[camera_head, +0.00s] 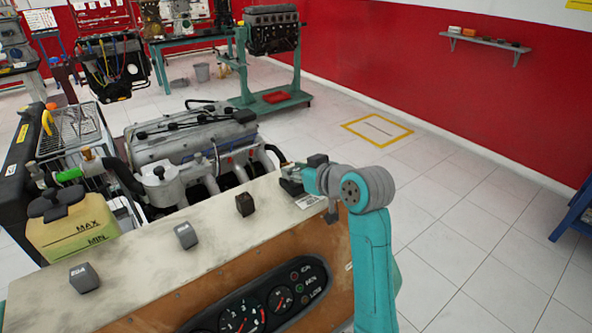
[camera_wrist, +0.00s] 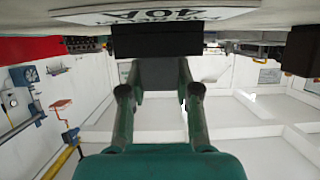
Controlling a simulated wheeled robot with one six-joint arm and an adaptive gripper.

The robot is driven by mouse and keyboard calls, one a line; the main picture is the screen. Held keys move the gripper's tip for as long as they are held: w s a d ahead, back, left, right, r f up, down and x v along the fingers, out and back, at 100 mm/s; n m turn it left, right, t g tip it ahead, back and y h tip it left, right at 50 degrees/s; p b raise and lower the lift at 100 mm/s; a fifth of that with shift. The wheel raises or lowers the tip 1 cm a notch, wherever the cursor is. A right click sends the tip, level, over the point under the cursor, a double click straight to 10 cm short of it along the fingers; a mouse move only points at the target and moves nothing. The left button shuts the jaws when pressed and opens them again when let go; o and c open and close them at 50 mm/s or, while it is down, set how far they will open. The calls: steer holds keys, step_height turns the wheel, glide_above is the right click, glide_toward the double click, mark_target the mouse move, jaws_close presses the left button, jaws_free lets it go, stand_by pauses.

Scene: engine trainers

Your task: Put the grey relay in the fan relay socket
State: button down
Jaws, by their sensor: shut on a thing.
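My gripper (camera_head: 292,180) is at the far right end of the bench top, reaching in from the right. In the wrist view, its fingers (camera_wrist: 160,85) are shut on a dark grey block, the grey relay (camera_wrist: 160,72). A wide black block, which looks like the fan relay socket (camera_wrist: 155,41), is right in front of the relay; I cannot tell whether they touch or how far the relay is in. The white label (camera_wrist: 165,15) by it reads 40A; it also shows in the head view (camera_head: 309,201). The gripper mostly hides relay and socket in the head view.
A dark block (camera_head: 245,204), a grey block (camera_head: 186,235) and another grey block marked 15A (camera_head: 84,277) stand in a row on the bench top (camera_head: 140,258). An engine (camera_head: 190,140) and a yellowish tank (camera_head: 75,228) stand behind.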

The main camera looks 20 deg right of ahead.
steer(key=c, duration=0.8)
jaws_free()
steer(key=shift+f, duration=0.1)
steer(key=shift+s+r, duration=0.1)
steer(key=shift+r, duration=0.1)
steer(key=v, duration=1.1)
steer(key=shift+s+d+r, duration=0.1)
steer(key=shift+s+r, duration=0.05)
steer(key=shift+s, duration=0.2)
steer(key=shift+s+d, duration=0.1)
